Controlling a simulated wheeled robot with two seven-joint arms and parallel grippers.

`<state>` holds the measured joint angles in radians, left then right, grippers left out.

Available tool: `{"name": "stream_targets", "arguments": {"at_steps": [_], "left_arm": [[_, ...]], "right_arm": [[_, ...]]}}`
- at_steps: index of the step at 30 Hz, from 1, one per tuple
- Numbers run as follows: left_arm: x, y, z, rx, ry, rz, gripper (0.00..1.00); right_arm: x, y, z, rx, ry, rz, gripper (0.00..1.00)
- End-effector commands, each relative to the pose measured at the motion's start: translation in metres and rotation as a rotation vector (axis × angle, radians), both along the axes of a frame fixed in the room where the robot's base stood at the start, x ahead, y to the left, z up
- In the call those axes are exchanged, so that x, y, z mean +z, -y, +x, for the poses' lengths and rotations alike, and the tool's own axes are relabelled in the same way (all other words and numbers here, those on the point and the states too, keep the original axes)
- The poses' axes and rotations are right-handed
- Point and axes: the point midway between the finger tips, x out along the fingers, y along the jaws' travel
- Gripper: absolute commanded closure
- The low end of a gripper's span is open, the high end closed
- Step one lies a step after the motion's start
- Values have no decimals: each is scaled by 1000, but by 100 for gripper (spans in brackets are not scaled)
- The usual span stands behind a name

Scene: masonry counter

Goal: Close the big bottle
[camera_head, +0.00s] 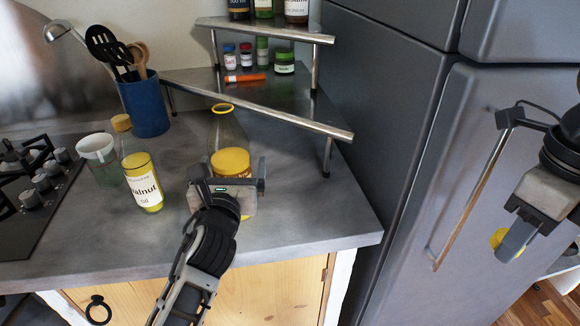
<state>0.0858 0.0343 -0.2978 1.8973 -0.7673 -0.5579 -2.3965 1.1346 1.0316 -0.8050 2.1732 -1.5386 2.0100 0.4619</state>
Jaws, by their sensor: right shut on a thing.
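The big bottle (229,132) stands upright on the counter, clear glass with a yellow label and a yellow ring at its uncapped neck. My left gripper (229,172) is at its lower front, with its jaws spread to either side of the label. The gripper hides the bottle's lower part, and I cannot tell whether the jaws touch it. My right gripper (507,246) is at the far right in front of the fridge, well away from the bottle. It is shut on a yellow cap (498,238), partly hidden by the finger.
The grey fridge (440,130) bounds the right.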

Motion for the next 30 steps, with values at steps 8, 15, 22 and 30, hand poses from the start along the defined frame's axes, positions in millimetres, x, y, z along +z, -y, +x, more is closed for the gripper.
{"name": "stream_targets", "arguments": {"at_steps": [8,15,22,30], "left_arm": [[0,0,0,0,0,0,60],[3,0,0,-1,6,-1,76],[10,0,0,-1,6,0,76],[41,4,1,-9,15,3,76]], "right_arm": [[0,0,0,0,0,0,86],[0,0,0,0,0,0,86],[9,0,0,0,0,0,86],[23,0,0,0,0,0,86]]}}
